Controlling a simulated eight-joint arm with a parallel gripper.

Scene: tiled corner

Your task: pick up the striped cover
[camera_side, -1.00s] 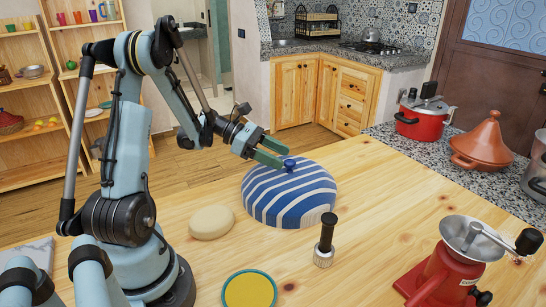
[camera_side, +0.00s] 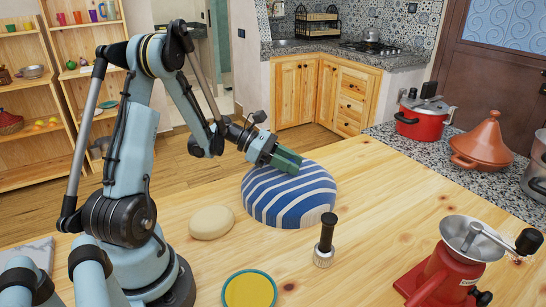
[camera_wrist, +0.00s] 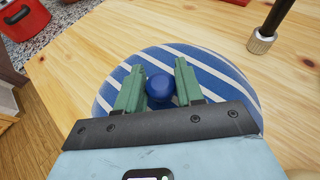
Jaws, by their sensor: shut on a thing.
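The striped cover (camera_side: 290,197) is a blue and white dome resting on the wooden table in the side view. In the wrist view the cover (camera_wrist: 213,65) fills the middle, with its round blue knob (camera_wrist: 160,87) between the two green fingers. My gripper (camera_side: 288,161) is at the top of the dome and hides the knob in the side view. In the wrist view my gripper (camera_wrist: 159,84) is shut on the knob. The cover's rim looks level on the table.
A pale round loaf-like disc (camera_side: 212,222) lies left of the cover. A black-handled tool (camera_side: 326,240) stands in front of it. A yellow disc with a green rim (camera_side: 249,291) and a red grinder (camera_side: 447,265) are nearer. The table right of the cover is clear.

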